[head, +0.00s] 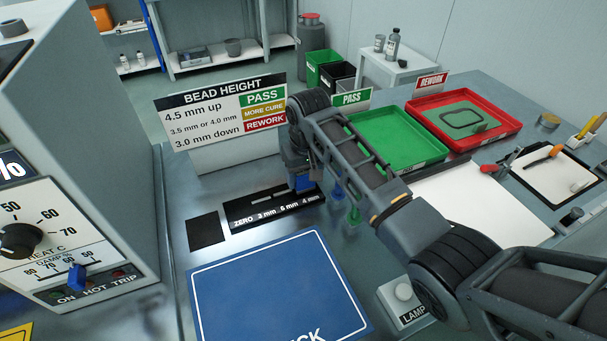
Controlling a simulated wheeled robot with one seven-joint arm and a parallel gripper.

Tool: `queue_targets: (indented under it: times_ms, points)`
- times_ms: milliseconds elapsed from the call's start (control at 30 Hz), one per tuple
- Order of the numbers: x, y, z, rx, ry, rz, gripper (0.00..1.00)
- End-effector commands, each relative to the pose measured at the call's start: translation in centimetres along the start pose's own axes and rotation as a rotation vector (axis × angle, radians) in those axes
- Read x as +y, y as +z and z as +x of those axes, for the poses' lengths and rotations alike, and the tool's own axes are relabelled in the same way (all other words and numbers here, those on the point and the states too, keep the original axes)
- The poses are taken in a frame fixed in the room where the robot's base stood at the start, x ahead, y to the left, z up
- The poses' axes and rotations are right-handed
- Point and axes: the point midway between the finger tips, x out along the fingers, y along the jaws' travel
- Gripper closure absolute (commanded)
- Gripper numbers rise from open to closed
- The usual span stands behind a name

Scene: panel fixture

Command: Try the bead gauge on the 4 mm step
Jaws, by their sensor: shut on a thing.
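My gripper (303,174) points down over that right end, shut on a small blue piece that looks like the bead gauge (305,184). The blue piece is at or just above the 4 mm step; I cannot tell whether it touches.
A BEAD HEIGHT sign (222,108) stands behind the block. A black square (206,231) and a blue mat (270,285) lie nearby. Small blue and green pieces (354,216) show beside my arm. Green PASS (425,151) and red REWORK (512,128) trays sit right; a control box (80,240) stands left.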

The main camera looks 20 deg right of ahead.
Motion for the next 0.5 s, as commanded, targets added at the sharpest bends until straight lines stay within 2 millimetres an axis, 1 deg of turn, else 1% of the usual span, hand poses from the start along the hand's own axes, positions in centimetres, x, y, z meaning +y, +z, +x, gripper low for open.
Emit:
queue_targets:
  times_ms: [33, 367, 500]
  points:
    - [0.0, 0.2, 0.31, -0.005, 0.0, 0.0, 0.79]
    - [0.0, 0.25, 0.39, -0.006, 0.0, 0.001, 0.79]
    - [-0.01, 0.19, -0.25, -0.006, 0.0, 0.001, 0.79]
